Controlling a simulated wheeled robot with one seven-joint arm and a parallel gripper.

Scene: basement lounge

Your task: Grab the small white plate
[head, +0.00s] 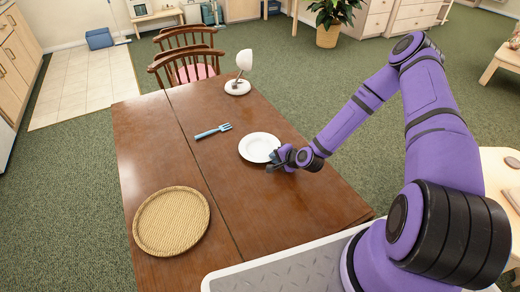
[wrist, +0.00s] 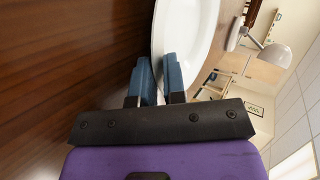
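My gripper (head: 272,164) is at the plate's near right edge in the head view. In the wrist view, the two blue fingers of my gripper (wrist: 158,78) are close together, with the rim of the white plate (wrist: 190,35) running between them. They appear shut on the rim. The plate looks flat at table height; whether it touches the table there is hidden.
A white lamp (head: 238,87) stands at the table's far end, and a round woven mat (head: 171,221) lies at the near left. A wooden chair (head: 190,66) stands behind the table.

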